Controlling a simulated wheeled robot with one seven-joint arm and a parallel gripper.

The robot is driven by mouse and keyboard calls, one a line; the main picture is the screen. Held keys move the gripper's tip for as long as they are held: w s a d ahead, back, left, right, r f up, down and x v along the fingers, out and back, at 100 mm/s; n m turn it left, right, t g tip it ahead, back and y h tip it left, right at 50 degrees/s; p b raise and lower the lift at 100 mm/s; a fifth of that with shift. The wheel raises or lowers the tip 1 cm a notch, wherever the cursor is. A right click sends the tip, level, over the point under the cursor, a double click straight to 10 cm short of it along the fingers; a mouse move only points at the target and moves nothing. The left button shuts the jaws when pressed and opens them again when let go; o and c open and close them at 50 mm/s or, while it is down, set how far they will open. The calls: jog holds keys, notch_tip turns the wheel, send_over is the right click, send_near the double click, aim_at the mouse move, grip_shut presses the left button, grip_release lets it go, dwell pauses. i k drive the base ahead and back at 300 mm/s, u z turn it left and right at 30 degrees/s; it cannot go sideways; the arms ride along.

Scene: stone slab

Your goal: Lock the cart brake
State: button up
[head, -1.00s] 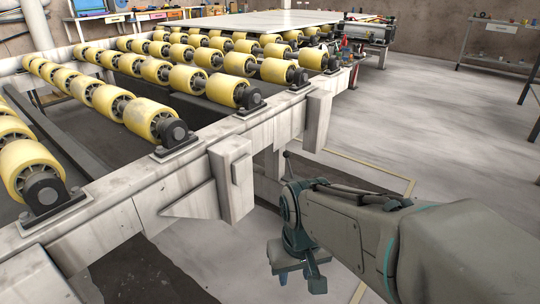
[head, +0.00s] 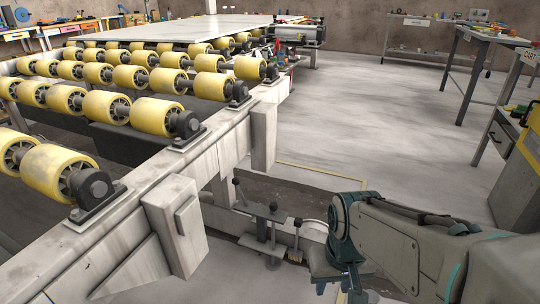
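My gripper (head: 333,284) hangs pointing down at the lower middle of the head view. Its fingertips are small and partly cut off by the lower edge, so I cannot tell how far apart they are. To its left, low beside the roller table, is a grey metal mechanism (head: 260,211) with a flat plate and thin levers with dark knobs (head: 236,182). My gripper looks apart from it. I cannot tell whether this is the cart brake. No brake shows clearly there.
The roller table (head: 228,140) with yellow rollers fills the left, with a pale slab (head: 185,29) at its far end. Workbenches (head: 484,37) stand at the back right. The grey floor (head: 370,120) between is open.

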aim_at(235, 181)
jog(key=z, duration=0.3)
jog(key=i, duration=0.65)
jog(key=u, duration=0.5)
jog(key=i, duration=0.75)
jog(key=u, duration=0.7)
